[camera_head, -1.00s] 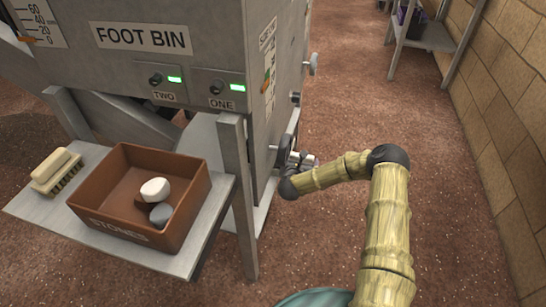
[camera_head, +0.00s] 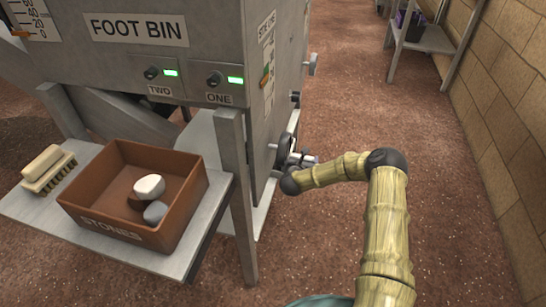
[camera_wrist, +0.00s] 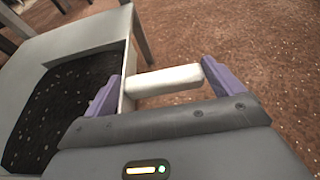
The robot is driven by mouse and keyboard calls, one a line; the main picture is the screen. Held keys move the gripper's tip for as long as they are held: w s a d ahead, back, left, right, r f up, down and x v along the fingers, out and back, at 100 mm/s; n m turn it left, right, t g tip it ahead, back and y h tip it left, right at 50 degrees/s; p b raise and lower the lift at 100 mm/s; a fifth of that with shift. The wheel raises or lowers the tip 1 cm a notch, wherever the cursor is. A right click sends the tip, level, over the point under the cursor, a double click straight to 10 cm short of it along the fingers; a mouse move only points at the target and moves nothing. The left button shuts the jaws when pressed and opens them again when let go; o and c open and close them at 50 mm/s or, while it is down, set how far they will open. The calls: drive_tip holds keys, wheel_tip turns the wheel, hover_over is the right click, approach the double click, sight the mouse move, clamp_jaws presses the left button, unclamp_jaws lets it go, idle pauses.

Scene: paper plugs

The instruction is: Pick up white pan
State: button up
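A white cylindrical handle (camera_wrist: 165,80) lies across the space between the purple fingers of my gripper (camera_wrist: 165,82) in the wrist view. Its left end meets a pale wall beside a dark, speckled surface (camera_wrist: 65,95); I cannot tell for certain whether this is the white pan. The fingers are spread wide, one near each end of the handle, and do not look closed on it. In the head view my gripper (camera_head: 306,159) is small, low beside the right side of the grey machine; no pan is clear there.
The grey FOOT BIN machine (camera_head: 200,55) stands at the left. A brown STONES box (camera_head: 85,205) with a white stone (camera_head: 149,187) and a grey stone (camera_head: 155,212) sits on a shelf (camera_head: 30,205) beside a brush (camera_head: 48,168). A brick wall (camera_head: 510,140) runs along the right. Open floor lies between.

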drive_tip(key=shift+a+r, duration=0.1)
drive_tip(key=shift+c, duration=0.3)
drive_tip(key=s+f+p+v, duration=0.1)
drive_tip(key=p+v, duration=0.7)
drive_tip(key=v, duration=1)
drive_tip(key=shift+a+f+p, duration=0.15)
drive_tip(key=shift+f+p, duration=0.25)
drive_tip(key=shift+f, duration=0.45)
